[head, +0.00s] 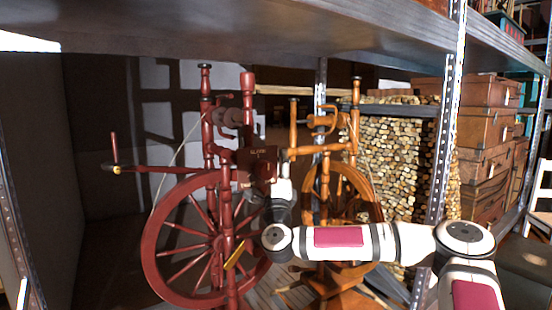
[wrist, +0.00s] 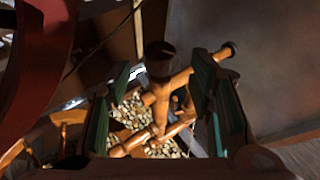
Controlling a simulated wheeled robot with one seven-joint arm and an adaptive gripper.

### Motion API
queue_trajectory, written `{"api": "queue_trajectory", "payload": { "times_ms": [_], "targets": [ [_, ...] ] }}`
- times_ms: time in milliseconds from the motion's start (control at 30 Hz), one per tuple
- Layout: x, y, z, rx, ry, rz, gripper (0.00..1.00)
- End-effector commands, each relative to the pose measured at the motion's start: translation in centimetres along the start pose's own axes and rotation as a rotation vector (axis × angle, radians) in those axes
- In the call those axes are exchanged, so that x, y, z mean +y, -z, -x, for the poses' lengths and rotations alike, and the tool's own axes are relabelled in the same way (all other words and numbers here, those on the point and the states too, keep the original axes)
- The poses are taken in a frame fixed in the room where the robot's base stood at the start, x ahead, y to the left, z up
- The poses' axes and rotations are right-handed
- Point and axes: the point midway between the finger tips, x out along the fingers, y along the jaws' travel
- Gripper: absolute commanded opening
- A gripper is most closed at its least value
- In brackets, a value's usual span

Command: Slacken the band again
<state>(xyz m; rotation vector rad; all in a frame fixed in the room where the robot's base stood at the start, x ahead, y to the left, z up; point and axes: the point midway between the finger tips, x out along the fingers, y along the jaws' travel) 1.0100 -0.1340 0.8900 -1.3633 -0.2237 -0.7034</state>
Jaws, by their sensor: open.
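A dark red spinning wheel (head: 160,228) stands at the left in the head view. A thin pale band (head: 179,152) runs from its rim up toward the flyer parts. A dark red block (head: 262,156) with small pale lettering, perhaps "SLACK", sits at its upper right. My gripper (wrist: 157,108) is open, with green-padded fingers spread in the wrist view. An orange turned wooden post with a dark cap (wrist: 158,66) shows between the fingers; I cannot tell how far beyond them it is. In the head view my wrist is just below the block, and the fingertips are hard to make out.
An orange spinning wheel (head: 352,180) stands close behind on the right. Stacked logs (head: 405,165) and brown cases (head: 485,130) stand farther right. A dark shelf (head: 250,32) hangs overhead, with a perforated metal upright (head: 447,120) near my arm.

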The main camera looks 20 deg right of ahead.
Motion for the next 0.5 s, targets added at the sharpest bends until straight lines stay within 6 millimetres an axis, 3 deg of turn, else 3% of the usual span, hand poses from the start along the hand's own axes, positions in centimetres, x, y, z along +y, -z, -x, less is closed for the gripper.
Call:
{"api": "queue_trajectory", "payload": {
  "times_ms": [200,500],
  "targets": [
    [0.1,0.0,-3.2,0.0,0.001,0.0,0.48],
    [0.0,-0.1,-4.7,-0.002,-0.001,0.0,0.48]
  ]
}}
